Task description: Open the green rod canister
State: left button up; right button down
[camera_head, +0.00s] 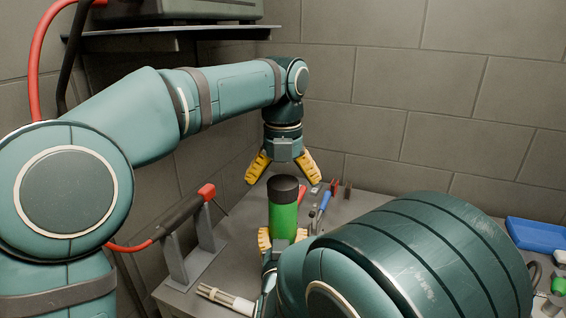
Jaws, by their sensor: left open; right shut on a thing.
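The green rod canister (283,215) stands upright above the bench, with a black cap (284,184) on its top. My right gripper (276,240) is shut on the canister's lower part; its yellow fingers show at the left and right of the green body. My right arm hides the canister's bottom. My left gripper (283,170) is open, pointing down just above the black cap, with its yellow fingers spread to either side. I cannot tell from this view whether it touches the cap.
A welding torch (180,215) rests on a grey stand (196,262) at the left. Pale rods (226,299) lie at the bench's (240,225) front. Several hand tools (322,203) lie behind the canister. A blue tray (537,234) is at the right. Block walls close off the back.

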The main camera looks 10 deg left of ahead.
pick_arm(q)
jog(key=shift+f, duration=0.9)
jog(key=shift+c, duration=0.2)
jog(key=c, duration=1.3)
